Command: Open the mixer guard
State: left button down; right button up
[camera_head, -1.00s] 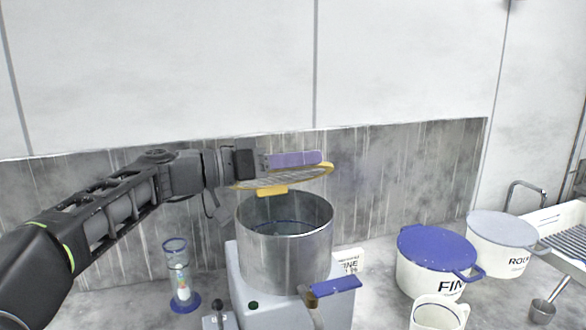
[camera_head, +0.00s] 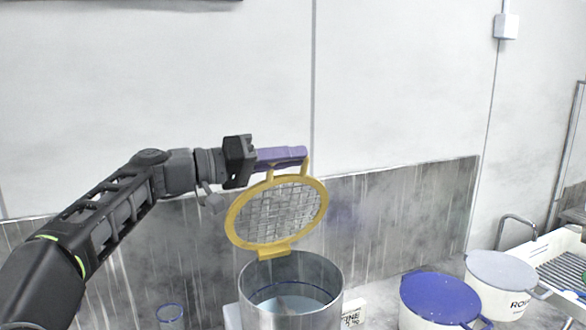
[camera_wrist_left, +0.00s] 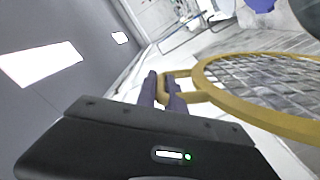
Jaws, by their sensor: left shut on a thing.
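The mixer guard (camera_head: 280,213) is a yellow ring with wire mesh. It stands tilted steeply up above the steel mixer bowl (camera_head: 318,312), and its lower tab is near the bowl's back rim. The bowl's mouth is uncovered, with pale contents showing inside. My left gripper (camera_head: 303,156) has purple fingers and is at the guard's top edge, shut on its yellow handle. In the left wrist view the guard (camera_wrist_left: 225,98) extends right from the fingers (camera_wrist_left: 164,90), which sit on either side of the handle. My right gripper is not in view.
A blue-lidded tub (camera_head: 440,297) and a grey-lidded tub (camera_head: 502,270) stand to the right. A small labelled box (camera_head: 353,312) is beside the bowl. A white tray (camera_head: 555,245) is at the far right. The wall rises close behind the guard.

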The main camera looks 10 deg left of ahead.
pick_arm(q)
jog(key=shift+w+a+r+n+p, duration=0.45)
jog(key=shift+w+r+n, duration=0.1)
jog(key=shift+w, duration=0.2)
jog(key=shift+w+a+r+n, duration=0.1)
jog(key=shift+w+a+n, duration=0.1)
jog(key=shift+w+a, duration=0.25)
jog(key=shift+w+a+n, duration=0.15)
jog(key=shift+w+a, duration=0.05)
jog(key=shift+w, duration=0.35)
jog(key=shift+w+a+r+n, duration=0.15)
jog(key=shift+w+a+n, duration=0.15)
jog(key=shift+w+n, duration=0.15)
jog(key=c, duration=1.5)
grip_release()
jog(key=shift+o, duration=0.2)
